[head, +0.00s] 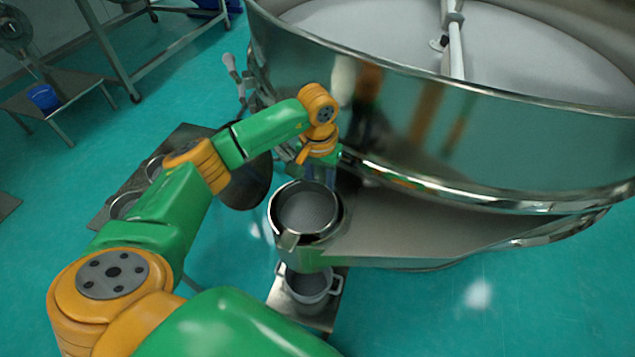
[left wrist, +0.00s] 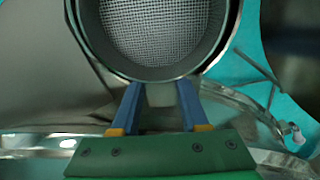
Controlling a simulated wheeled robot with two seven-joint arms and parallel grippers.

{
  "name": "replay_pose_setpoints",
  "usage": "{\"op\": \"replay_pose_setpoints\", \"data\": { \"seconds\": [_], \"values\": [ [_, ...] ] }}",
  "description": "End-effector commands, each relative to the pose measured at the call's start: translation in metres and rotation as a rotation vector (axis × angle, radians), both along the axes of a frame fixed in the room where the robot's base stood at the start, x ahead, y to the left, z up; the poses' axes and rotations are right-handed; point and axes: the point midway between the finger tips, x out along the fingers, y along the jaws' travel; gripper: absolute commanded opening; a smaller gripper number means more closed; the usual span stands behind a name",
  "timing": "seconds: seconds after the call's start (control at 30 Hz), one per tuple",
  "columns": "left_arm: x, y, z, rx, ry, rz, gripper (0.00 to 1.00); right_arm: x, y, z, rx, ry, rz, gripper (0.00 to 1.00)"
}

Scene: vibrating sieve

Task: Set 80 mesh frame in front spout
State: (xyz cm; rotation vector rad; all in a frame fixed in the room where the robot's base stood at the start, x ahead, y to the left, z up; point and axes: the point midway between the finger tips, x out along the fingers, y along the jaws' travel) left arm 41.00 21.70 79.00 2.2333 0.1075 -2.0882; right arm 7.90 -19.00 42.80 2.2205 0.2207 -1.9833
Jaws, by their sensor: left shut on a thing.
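A round mesh frame (head: 306,211) with a metal rim and woven grey mesh sits at the round end of the front spout (head: 390,222). In the head view it looks level and inside the spout's ring; whether it rests fully on a seat I cannot tell. My left gripper (head: 320,177) is at the frame's far side, shut on its tab. In the left wrist view the two blue fingers (left wrist: 161,92) pinch a grey tab below the mesh frame (left wrist: 155,30). An outer ring shows around the frame there. My right gripper is out of view.
The big steel sieve drum (head: 480,140) fills the right. A grey pot (head: 309,284) stands on a plate below the spout. A dark mat (head: 187,133) with other round frames (head: 125,205) lies left. A blue container (head: 43,96) sits on a low table.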

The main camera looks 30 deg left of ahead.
Motion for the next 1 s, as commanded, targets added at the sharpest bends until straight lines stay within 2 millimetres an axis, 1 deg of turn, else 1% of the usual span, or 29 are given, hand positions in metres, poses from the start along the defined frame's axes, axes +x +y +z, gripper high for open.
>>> {"op": "replay_pose_setpoints", "data": {
  "seconds": [0.03, 0.27, 0.3, 0.37, 0.4, 0.43, 0.5, 0.57, 0.67, 0.8, 0.9, 1.0],
  "values": [
    [-0.015, -0.003, -0.023, 0.007, 0.066, -0.019, 0.00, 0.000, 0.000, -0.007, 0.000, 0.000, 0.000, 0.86],
    [-0.015, -0.003, -0.023, 0.007, 0.066, -0.019, 0.00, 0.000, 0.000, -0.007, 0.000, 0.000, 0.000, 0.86],
    [-0.015, -0.003, -0.023, 0.007, 0.067, -0.020, 0.49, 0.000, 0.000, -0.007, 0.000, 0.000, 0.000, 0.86],
    [-0.015, -0.003, -0.023, 0.007, 0.067, -0.020, 0.66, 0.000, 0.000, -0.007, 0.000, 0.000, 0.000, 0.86],
    [-0.015, -0.003, -0.023, 0.007, 0.067, -0.020, 0.77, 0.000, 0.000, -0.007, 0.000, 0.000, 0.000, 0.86],
    [-0.015, -0.003, -0.023, 0.007, 0.067, -0.020, 0.79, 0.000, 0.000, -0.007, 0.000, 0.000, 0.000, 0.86],
    [-0.015, -0.003, -0.020, 0.008, 0.063, -0.020, 0.79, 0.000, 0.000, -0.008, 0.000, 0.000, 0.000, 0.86],
    [-0.016, -0.002, -0.012, 0.007, 0.055, -0.020, 0.79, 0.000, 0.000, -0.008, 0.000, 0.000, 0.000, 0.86],
    [-0.018, -0.002, 0.012, 0.008, 0.034, -0.018, 0.79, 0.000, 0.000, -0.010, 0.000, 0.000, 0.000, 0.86],
    [-0.020, -0.002, 0.049, 0.005, 0.000, -0.010, 0.79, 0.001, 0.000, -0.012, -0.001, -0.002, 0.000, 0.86],
    [-0.021, -0.002, 0.067, 0.003, -0.013, -0.007, 0.79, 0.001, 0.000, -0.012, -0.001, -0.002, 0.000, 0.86],
    [-0.022, -0.001, 0.076, 0.003, -0.019, -0.003, 0.79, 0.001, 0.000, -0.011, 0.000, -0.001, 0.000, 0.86]
  ]
}}
